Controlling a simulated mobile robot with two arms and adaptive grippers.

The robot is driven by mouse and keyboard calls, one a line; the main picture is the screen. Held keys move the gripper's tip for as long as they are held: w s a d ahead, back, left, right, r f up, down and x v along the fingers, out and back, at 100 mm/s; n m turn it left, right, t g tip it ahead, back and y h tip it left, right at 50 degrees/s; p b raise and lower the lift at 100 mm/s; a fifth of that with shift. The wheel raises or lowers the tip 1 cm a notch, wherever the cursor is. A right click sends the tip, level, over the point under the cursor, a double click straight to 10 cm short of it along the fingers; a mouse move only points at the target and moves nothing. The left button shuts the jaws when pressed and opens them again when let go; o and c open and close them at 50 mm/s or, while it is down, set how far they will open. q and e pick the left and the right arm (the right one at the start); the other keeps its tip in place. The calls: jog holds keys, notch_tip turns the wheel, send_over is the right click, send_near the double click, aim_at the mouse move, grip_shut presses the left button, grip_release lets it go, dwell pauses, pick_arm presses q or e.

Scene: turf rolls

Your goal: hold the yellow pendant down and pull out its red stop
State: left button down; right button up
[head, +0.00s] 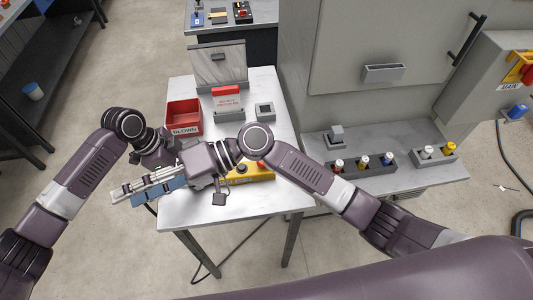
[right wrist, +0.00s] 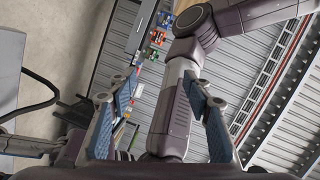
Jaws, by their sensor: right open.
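The yellow pendant (head: 262,172) lies on the white table, partly covered by my right arm. I cannot make out its red stop; that part is hidden or too small to tell. My right gripper (head: 122,195) points left, past the table's left edge, away from the pendant. Its blue-padded fingers are apart and empty, also in the right wrist view (right wrist: 160,105), where an arm of mine shows beyond the gap. My left arm comes in from the left and its end goes behind my right wrist. My left gripper is hidden there.
On the table (head: 182,212) stand a red bin (head: 184,113) marked BLOWN, a red-and-white sign (head: 227,98) and a small grey box (head: 265,111). A dark square piece (head: 219,198) sits near the front. A grey cabinet (head: 350,50) and bench with coloured plugs stand right.

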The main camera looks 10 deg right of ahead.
jog(key=w+d+f+n+t+h, duration=0.1)
jog(key=w+d+n+h, duration=0.35)
jog(key=d, duration=0.65)
jog(key=w+d+f+n+t+h, duration=0.1)
jog(key=w+d+n+h, duration=0.3)
jog(key=d, duration=0.7)
jog(key=w+d+n+t+h, duration=0.25)
jog(key=w+d, duration=0.25)
jog(key=d, duration=0.6)
jog(key=shift+n+g, duration=0.4)
jog(key=shift+g, duration=0.05)
jog(key=x, duration=1.2)
jog(key=shift+w+d, duration=0.1)
jog(key=shift+w, duration=0.15)
grip_shut()
